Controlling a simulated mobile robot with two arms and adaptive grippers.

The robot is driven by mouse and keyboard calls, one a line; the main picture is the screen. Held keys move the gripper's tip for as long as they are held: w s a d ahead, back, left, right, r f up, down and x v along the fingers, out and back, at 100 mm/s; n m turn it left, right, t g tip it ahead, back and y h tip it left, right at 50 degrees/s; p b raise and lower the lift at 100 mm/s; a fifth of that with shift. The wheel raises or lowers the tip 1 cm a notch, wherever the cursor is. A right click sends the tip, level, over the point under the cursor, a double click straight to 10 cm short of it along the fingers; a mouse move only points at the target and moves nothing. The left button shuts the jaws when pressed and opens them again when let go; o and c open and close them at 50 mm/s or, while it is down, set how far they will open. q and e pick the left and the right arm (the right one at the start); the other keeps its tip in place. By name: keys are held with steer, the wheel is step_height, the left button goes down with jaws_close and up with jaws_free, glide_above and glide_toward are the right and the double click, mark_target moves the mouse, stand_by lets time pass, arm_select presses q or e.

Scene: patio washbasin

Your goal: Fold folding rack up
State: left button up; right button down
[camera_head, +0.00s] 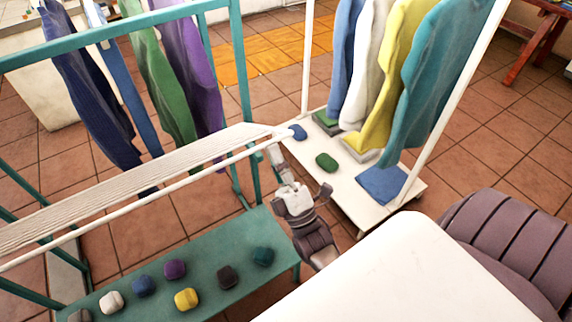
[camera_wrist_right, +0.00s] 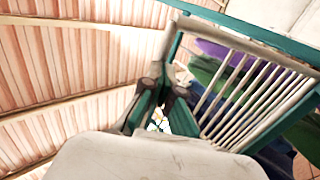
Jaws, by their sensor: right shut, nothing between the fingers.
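The folding rack (camera_head: 120,186) is a white slatted panel with a pale front rail. In the head view it juts out from the teal frame, from the left edge to the centre. In the right wrist view its slats and rail (camera_wrist_right: 250,88) are seen from below, on the right. My right gripper (camera_head: 283,170) is just under the rack's right end in the head view. Its dark fingers (camera_wrist_right: 164,90) are close together with nothing held, left of the rack in the wrist view. I cannot tell whether they touch the rail. My left gripper is out of view.
The teal frame (camera_head: 244,70) holds hanging clothes behind the rack. Its low shelf (camera_head: 215,255) bears several coloured rounded items. A white garment stand (camera_head: 345,195) with clothes stands right of my gripper. A ribbed purple-grey seat (camera_head: 515,235) is at the right. Tiled floor shows between.

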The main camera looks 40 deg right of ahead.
steer(key=w+r+g+p, duration=0.4)
steer(key=w+r+p, duration=0.3)
steer(key=r+p, duration=0.45)
steer(key=shift+g, duration=0.5)
steer(key=x, duration=1.2)
steer(key=f+x, duration=0.1)
steer(key=x, duration=0.6)
steer(key=shift+w+r, duration=0.1)
steer(key=shift+w, duration=0.2)
steer(key=shift+w+p, duration=0.35)
steer(key=shift+w, duration=0.05)
steer(key=shift+d+g, duration=0.1)
steer(key=shift+g, duration=0.2)
